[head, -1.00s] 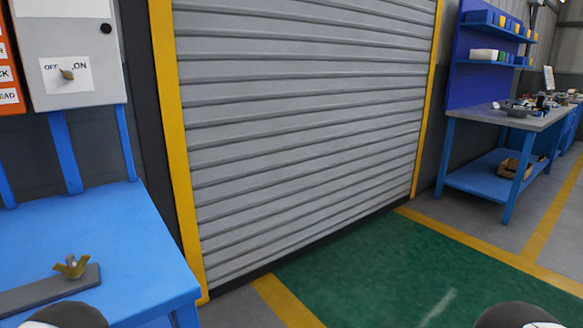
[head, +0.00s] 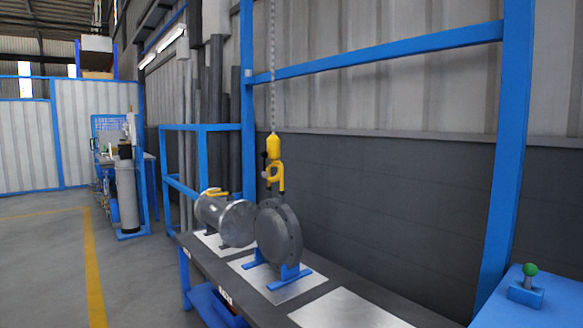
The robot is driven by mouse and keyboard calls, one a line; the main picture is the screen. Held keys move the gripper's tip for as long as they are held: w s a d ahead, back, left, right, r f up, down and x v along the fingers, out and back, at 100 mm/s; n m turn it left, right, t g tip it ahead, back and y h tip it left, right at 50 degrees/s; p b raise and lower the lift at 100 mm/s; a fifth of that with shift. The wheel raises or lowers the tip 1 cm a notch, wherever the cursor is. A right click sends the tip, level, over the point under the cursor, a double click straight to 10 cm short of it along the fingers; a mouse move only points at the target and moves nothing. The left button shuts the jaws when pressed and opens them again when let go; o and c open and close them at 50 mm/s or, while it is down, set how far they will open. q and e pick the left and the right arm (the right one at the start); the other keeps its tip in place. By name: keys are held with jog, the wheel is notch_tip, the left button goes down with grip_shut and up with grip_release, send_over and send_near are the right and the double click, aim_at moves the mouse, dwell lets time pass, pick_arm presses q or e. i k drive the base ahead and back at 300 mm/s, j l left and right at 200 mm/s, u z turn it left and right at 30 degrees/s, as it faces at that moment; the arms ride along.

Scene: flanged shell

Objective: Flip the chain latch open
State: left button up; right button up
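A metal chain (head: 272,75) hangs down in front of the grey wall, a little left of the middle of the head view. At its lower end is a yellow hoist block (head: 273,147) with a yellow hook (head: 275,182) below it. The hook hangs just above a round grey flange (head: 279,236), which stands upright in a blue cradle (head: 287,281). The overlap hides whether the hook touches the flange. I cannot make out a separate latch or its state at this distance. Neither of my grippers is in view.
A flanged metal cylinder (head: 226,220) lies left of the flange on the same dark bench (head: 335,273). A bare metal plate (head: 345,311) is on the right. A green knob (head: 530,269) stands on a blue surface at lower right. Grey floor (head: 45,270) at left is clear.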

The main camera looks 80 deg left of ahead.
aim_at(264, 174)
jog(key=k+j+u, duration=0.3)
jog(key=j+u, duration=0.15)
jog(key=j, duration=0.9)
jog(key=k+j+u, duration=0.1)
jog(key=j+u, duration=0.4)
jog(key=j, duration=0.9)
jog(key=i+j+u, duration=0.15)
jog(key=j+u, duration=0.3)
jog(key=j, duration=0.95)
